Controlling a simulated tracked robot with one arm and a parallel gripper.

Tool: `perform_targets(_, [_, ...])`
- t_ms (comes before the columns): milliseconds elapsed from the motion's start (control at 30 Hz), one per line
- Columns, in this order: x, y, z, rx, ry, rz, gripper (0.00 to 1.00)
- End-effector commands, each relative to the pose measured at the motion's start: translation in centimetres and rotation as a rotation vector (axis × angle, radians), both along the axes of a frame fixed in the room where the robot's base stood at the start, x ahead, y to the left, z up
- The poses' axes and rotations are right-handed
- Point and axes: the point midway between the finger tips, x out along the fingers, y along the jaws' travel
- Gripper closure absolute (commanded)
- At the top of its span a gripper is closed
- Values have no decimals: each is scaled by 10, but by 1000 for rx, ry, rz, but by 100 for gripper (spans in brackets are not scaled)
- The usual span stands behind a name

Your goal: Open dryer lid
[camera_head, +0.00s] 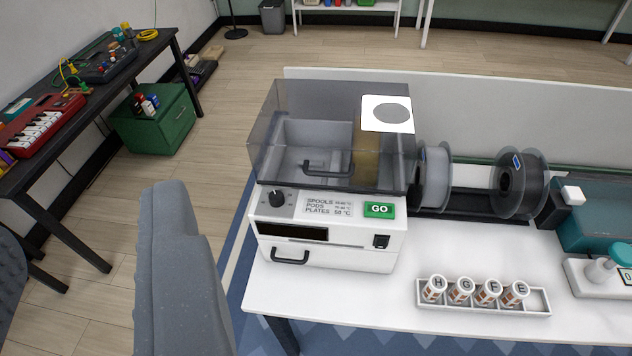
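The dryer (345,255) is a white box on the white table, with a dial, a green GO button, a dark display and a small drawer-like handle on its front. Its lid (265,135) is a smoky see-through cover that sits down on the white body and looks shut. A dark lid handle (328,167) is at the lid's lower front. Through the lid I see a grey inner compartment and something tan at the right. A white square with a grey disc (386,113) shows at the lid's upper right. My gripper is not in view.
Filament spools (520,184) stand right of the dryer. A tray (484,309) of several lettered vials lies in front of them on the white table (350,312).

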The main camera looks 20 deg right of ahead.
Motion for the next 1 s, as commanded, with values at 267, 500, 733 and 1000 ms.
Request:
perform_targets(267, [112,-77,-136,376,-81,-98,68])
perform_targets(500, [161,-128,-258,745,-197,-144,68])
perform_targets(733, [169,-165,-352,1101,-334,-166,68])
perform_targets(1000, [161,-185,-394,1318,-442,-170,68])
